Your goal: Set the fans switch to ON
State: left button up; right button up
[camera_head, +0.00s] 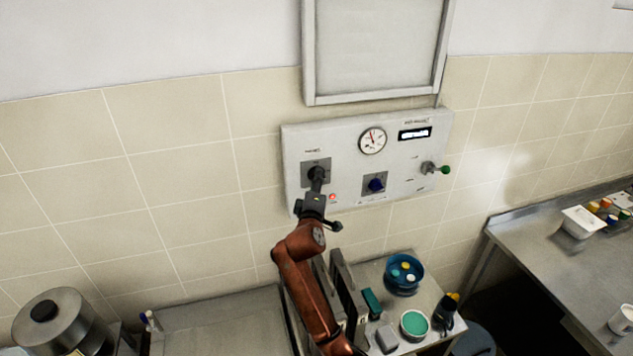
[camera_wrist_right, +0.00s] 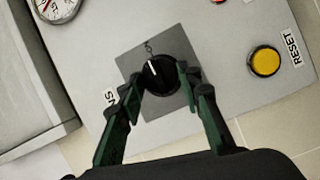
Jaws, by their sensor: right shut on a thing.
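The fans switch is a black round knob (camera_wrist_right: 160,74) with a white pointer line, on a dark square plate (camera_wrist_right: 181,50). The pointer is aimed toward the top of the right wrist view, leaning slightly left, near a small mark that I cannot read surely. A partly hidden label ending in "NS" (camera_wrist_right: 110,97) is beside the plate. My right gripper (camera_wrist_right: 168,82) is shut on the knob, one finger on each side. In the head view the right gripper (camera_head: 317,178) reaches the left plate of the wall panel (camera_head: 290,145) and covers the knob. My left gripper is not in view.
A yellow RESET button (camera_wrist_right: 264,61) is close to the right finger. Below are a blue bowl (camera_head: 404,284) and a teal-topped tub (camera_head: 414,324).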

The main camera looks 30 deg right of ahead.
jog(key=o, duration=1.2)
jog(key=shift+c, duration=0.2)
jog(key=v, duration=1.2)
